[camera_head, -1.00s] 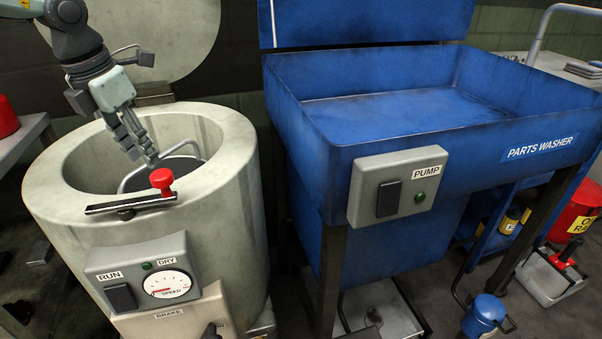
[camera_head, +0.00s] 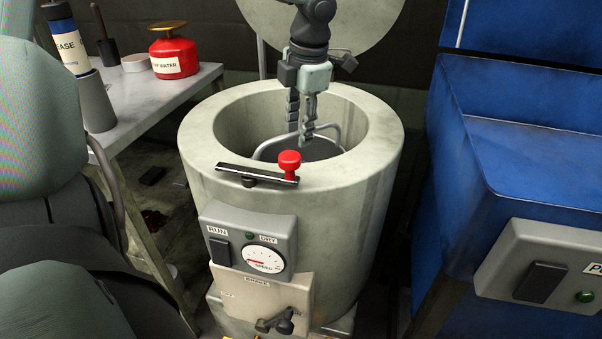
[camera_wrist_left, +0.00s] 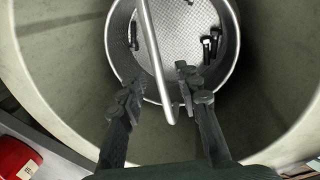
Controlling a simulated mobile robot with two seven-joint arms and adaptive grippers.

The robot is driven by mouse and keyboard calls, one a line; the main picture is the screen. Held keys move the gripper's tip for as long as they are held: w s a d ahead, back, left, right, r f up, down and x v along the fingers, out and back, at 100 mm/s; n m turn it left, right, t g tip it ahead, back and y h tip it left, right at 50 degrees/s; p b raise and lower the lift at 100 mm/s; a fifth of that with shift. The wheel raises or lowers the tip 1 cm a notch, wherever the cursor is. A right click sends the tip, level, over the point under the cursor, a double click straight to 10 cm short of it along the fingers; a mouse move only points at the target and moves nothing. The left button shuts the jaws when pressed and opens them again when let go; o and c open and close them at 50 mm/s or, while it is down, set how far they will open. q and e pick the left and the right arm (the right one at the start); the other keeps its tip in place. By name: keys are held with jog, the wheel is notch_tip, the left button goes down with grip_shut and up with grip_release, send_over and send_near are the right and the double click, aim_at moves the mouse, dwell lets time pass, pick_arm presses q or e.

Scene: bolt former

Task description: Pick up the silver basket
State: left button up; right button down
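The silver basket (camera_head: 320,151) sits inside the round pale dryer drum (camera_head: 380,130); its raised handle shows above it, while the drum wall hides most of its body. In the left wrist view the basket (camera_wrist_left: 233,60) has a textured metal floor with several dark bolts on it, and its handle (camera_wrist_left: 150,40) crosses the view. My left gripper (camera_head: 301,132) points down into the drum opening at the handle. In the left wrist view my left gripper (camera_wrist_left: 160,88) is open, its fingers on either side of the handle with gaps showing. My right gripper is not in view.
A red knob (camera_head: 289,161) stands on the drum's front rim, above a control box (camera_head: 250,240). The raised lid (camera_head: 355,20) is behind. A side table (camera_head: 150,105) with a red can (camera_head: 173,55) is at left, the blue parts washer (camera_head: 530,170) at right.

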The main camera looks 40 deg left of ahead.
pick_arm(q)
jog(key=shift+a+f, duration=0.25)
jog(key=shift+f, duration=0.8)
jog(key=shift+w+f+b, duration=0.1)
jog(key=shift+f+b, duration=0.1)
jog(key=shift+b, duration=0.45)
grip_shut()
dwell(0.4)
